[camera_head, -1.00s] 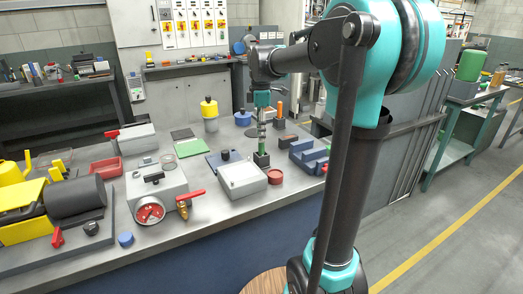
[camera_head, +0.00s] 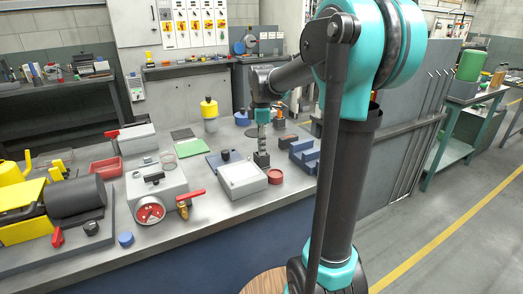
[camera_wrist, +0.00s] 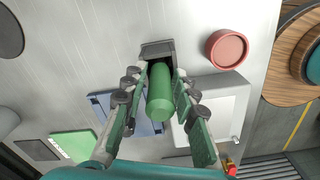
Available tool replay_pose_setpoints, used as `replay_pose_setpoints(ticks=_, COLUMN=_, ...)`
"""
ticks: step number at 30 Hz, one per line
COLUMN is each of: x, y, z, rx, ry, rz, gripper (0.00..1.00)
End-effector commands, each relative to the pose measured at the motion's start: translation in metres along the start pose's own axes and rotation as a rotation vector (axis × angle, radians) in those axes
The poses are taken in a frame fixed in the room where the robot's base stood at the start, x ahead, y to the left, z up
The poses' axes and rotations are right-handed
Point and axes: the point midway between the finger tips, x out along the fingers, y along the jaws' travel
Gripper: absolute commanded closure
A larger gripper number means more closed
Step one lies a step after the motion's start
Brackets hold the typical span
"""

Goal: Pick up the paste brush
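The paste brush (camera_wrist: 160,95) shows in the wrist view as a thick green round handle pointing up at the camera. Its lower end stands in a small dark block-like holder (camera_wrist: 157,48); any bristles are hidden. My gripper (camera_wrist: 162,72) points down over it, with one finger on each side of the handle. The fingers look open, with a narrow gap beside the handle near the tips. In the head view, my gripper (camera_head: 262,150) is just above the dark holder (camera_head: 262,159), and the brush is hidden between the fingers.
A white-topped box (camera_head: 243,180) and a red round dish (camera_head: 275,177) stand close in front of the holder. A blue tray (camera_head: 222,160) lies to the left and a blue V-shaped block (camera_head: 309,156) to the right.

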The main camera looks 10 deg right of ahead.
Motion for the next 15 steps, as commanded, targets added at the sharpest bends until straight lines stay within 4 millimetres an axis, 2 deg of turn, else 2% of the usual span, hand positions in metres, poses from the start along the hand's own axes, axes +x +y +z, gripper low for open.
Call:
replay_pose_setpoints(ticks=1, x=-0.0001, y=0.0000, z=0.0000, rx=0.000, ry=0.000, rz=0.000, gripper=0.82)
replay_pose_setpoints(ticks=6, x=-0.0001, y=0.0000, z=0.0000, rx=0.000, ry=0.000, rz=0.000, gripper=1.00)
replay_pose_setpoints(ticks=15, x=-0.0006, y=0.0000, z=0.0000, rx=0.000, ry=0.000, rz=0.000, gripper=1.00)
